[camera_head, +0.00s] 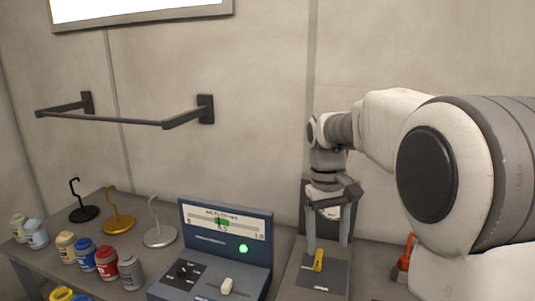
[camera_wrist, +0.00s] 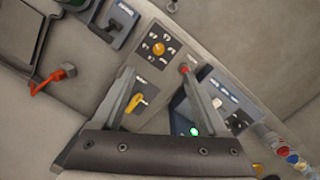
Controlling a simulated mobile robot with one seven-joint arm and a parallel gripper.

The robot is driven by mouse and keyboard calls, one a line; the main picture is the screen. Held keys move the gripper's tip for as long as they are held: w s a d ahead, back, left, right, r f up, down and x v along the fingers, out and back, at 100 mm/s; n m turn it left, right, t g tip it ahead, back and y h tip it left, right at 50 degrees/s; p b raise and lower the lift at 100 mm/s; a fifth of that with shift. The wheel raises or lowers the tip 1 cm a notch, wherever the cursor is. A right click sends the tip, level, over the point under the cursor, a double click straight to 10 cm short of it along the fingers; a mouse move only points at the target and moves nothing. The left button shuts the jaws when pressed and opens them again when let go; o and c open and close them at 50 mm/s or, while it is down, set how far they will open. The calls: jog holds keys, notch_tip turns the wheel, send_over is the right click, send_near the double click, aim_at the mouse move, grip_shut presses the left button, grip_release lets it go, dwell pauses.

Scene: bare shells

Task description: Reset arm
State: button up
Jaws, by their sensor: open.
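My arm reaches in from the right in the head view. My gripper (camera_head: 328,245) points down over a grey panel (camera_head: 325,277) with its two fingers apart. A yellow handle (camera_head: 318,260) on that panel shows just below the left fingertip.
A blue console (camera_head: 225,232) with a lit green button (camera_head: 243,248) stands left of my gripper. Hooked stands and several small jars fill the table's left. A wall rail (camera_head: 100,118) juts out above. A red-orange handle (camera_head: 407,250) is at right. An orange knob (camera_wrist: 158,48) shows in the wrist view.

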jog(key=s+d+r+m+t, duration=0.1)
jog(key=s+t, duration=0.6)
jog(key=s, duration=1.3)
jog(key=shift+s+r+m+y, duration=0.35)
jog(key=shift+r+m+y, duration=0.05)
jog(key=shift+m, duration=0.5)
